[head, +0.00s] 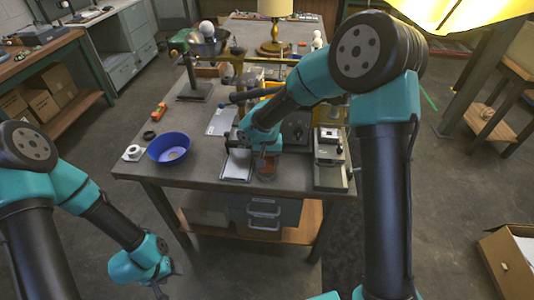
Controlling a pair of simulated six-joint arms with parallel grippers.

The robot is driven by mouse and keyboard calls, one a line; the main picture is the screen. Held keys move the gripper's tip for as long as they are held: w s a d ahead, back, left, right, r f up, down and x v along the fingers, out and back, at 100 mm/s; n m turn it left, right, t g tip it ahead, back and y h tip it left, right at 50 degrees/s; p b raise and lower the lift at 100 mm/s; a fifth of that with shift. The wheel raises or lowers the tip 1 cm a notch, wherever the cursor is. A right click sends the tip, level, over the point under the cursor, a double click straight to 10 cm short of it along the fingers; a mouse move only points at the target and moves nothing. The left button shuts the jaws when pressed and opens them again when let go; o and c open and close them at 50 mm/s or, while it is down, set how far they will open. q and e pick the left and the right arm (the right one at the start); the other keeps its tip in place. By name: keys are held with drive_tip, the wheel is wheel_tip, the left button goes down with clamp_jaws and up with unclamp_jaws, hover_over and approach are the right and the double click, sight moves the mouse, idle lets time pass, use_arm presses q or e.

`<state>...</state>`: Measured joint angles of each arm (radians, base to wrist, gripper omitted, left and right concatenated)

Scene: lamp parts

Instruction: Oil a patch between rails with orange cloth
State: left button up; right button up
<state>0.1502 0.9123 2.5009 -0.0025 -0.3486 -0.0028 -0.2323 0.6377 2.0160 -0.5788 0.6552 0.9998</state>
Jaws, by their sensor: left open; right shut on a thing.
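My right gripper (262,160) is low over the front middle of the workbench (205,125), its fingers partly hidden by its own wrist. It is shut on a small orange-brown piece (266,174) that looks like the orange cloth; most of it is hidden. Just left of it lies a flat pale plate (236,172) with darker long edges, which may be the railed patch. I cannot tell whether the cloth touches a surface. My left gripper (166,286) is open and empty, low in front of the bench and clear of it.
A blue bowl (169,150), a white roll (133,153), a black ring (149,134) and an orange-red item (159,112) sit at the bench's left. A boxy device (330,155) stands right. Behind are a stand with a pan (209,45) and a lamp (275,20).

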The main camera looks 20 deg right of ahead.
sight(267, 160)
drive_tip(key=shift+f, duration=0.85)
drive_tip(key=shift+f, duration=0.6)
idle(1.9)
drive_tip(key=shift+r, duration=0.1)
drive_tip(key=shift+r, duration=3.5)
drive_tip(key=w+a, duration=0.2)
drive_tip(key=a, duration=0.7)
drive_tip(key=shift+a, duration=0.25)
drive_tip(key=shift+w, duration=0.1)
